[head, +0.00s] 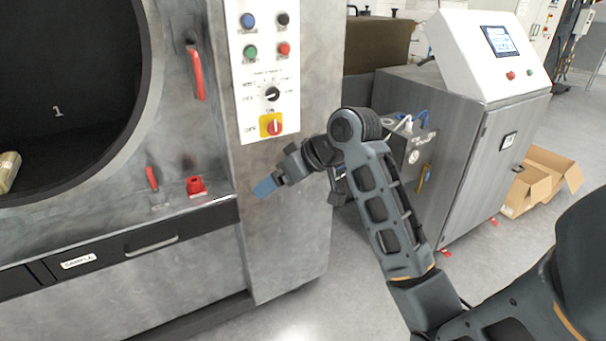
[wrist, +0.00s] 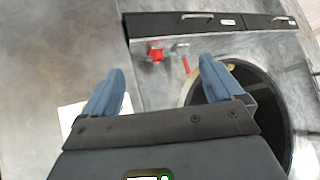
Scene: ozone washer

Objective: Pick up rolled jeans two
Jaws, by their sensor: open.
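A tan rolled bundle (head: 9,171) lies inside the dark round drum opening (head: 60,90) at the left edge of the head view, partly cut off by the frame. I cannot tell whether it is rolled jeans two, and no other roll shows clearly. My gripper (head: 266,187) is outside the drum, to the right of the opening, in front of the washer's control column. In the wrist view my gripper (wrist: 162,66) has its two blue fingers apart with nothing between them. The drum opening (wrist: 262,110) shows there at the right, partly behind the right finger.
The control panel (head: 267,70) with buttons and knobs is close above my gripper. A red door handle (head: 195,72) and a red knob (head: 195,186) stick out beside the opening.

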